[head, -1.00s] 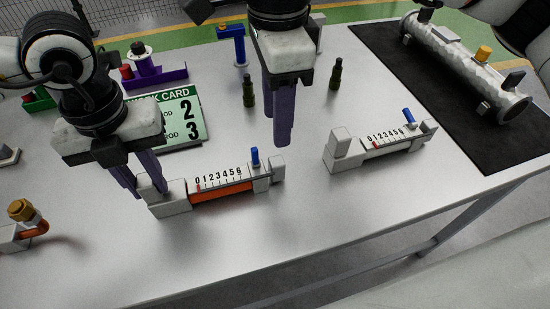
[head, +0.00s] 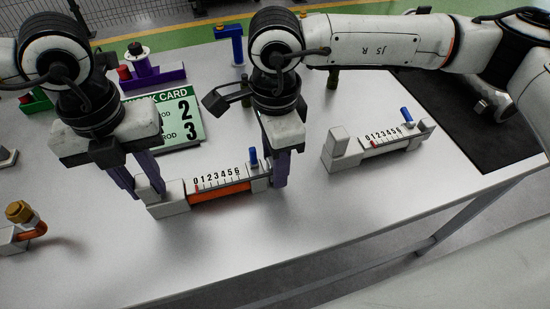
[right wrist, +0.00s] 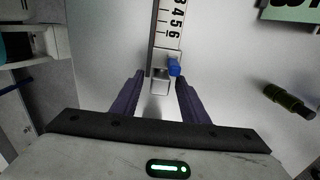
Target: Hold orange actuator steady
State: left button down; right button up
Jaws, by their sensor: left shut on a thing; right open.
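The orange actuator (head: 220,197) lies on the bench, with a 0 to 6 scale, a red mark near the low end and a blue peg (head: 253,158) at its right end. My left gripper (head: 146,184) is shut on the grey block at the actuator's left end. My right gripper (head: 280,183) is down at the right end and partly hides it. In the right wrist view the open right fingers (right wrist: 158,85) stand on either side of the grey end block (right wrist: 160,82), with gaps visible; the blue peg (right wrist: 174,67) also shows there.
A similar actuator without visible orange (head: 375,147) lies to the right. A work card (head: 188,112) reading 2 and 3 lies behind. A brass-topped fitting (head: 20,215) is at the left. A dark mat (head: 500,150) covers the right side. The front bench is clear.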

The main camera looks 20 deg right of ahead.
grip_shut()
jog(key=shift+d, duration=1.35)
grip_release()
jog(key=shift+a, duration=0.1)
notch_tip(320, 180, up, 12)
pick_arm(q)
jog(key=c, duration=1.4)
grip_release()
